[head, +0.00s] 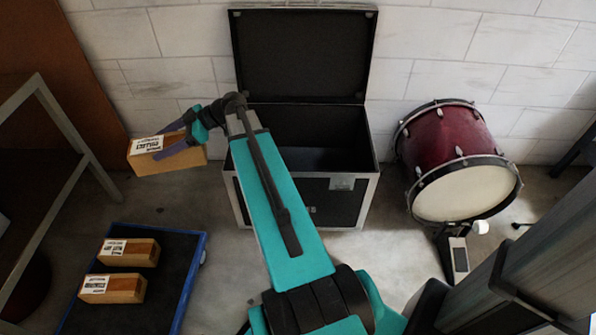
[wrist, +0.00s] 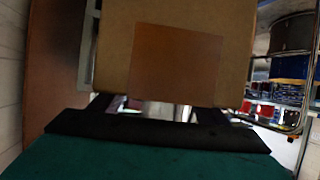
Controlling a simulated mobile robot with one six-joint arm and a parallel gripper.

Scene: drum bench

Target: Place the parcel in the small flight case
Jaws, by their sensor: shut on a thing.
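My gripper (head: 178,146) is shut on a brown box-shaped parcel (head: 172,160) with a white printed label. It holds the parcel in the air to the left of the flight case. In the wrist view the parcel (wrist: 175,55) fills the upper middle, with an orange-brown patch on its face. The small flight case (head: 345,200) is black with metal edges and stands on the floor against the wall. Its lid (head: 302,55) is open and leans back. The part of its inside that shows looks dark and empty; my arm hides some of its front.
Two similar parcels (head: 128,252) (head: 112,288) lie on a dark platform with a blue edge (head: 188,275) at the lower left. A red bass drum (head: 460,160) with a pedal stands right of the case. A metal-framed rack (head: 75,130) stands at the left.

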